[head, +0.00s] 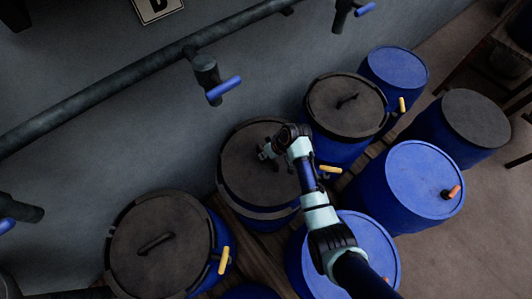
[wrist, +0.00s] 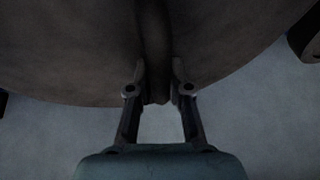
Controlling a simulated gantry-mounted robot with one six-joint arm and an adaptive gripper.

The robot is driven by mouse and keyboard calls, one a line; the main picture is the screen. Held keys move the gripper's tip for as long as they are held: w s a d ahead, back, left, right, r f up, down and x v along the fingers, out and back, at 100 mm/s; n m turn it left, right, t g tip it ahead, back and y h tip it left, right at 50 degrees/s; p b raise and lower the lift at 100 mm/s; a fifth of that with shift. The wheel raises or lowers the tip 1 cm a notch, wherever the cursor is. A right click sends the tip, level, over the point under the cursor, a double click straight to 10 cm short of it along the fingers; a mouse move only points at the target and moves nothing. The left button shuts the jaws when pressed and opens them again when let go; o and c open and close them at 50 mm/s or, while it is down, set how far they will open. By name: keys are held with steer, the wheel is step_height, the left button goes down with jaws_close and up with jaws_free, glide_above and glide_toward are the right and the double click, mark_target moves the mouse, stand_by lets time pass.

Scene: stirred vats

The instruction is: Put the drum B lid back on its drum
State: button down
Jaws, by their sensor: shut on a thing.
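My gripper (head: 270,152) is over the middle drum of the row along the wall. It is shut on the bar handle (wrist: 154,40) of a dark brown round lid (head: 236,170). In the wrist view the lid (wrist: 70,45) fills the top, with the handle between my two fingers (wrist: 158,80). The lid covers the top of a blue drum (head: 270,225), whose wall shows below it. I cannot tell whether the lid rests on the rim or hangs just above it. My arm hides part of the lid's right side.
Lidded drums stand at the lower left (head: 160,245) and upper right (head: 345,105). Other blue drums (head: 425,180) crowd the right side and front. A wall pipe (head: 100,85) with blue-handled valves (head: 222,90) runs behind. A cropped letter sign (head: 157,8) hangs above. Open floor (head: 440,255) lies at lower right.

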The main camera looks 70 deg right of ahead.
steer(key=shift+f+b, duration=0.4)
steer(key=shift+f, duration=0.45)
steer(key=shift+f+b, duration=0.4)
steer(key=shift+f, duration=0.2)
steer(key=c, duration=1)
jaws_free()
steer(key=v, duration=1.2)
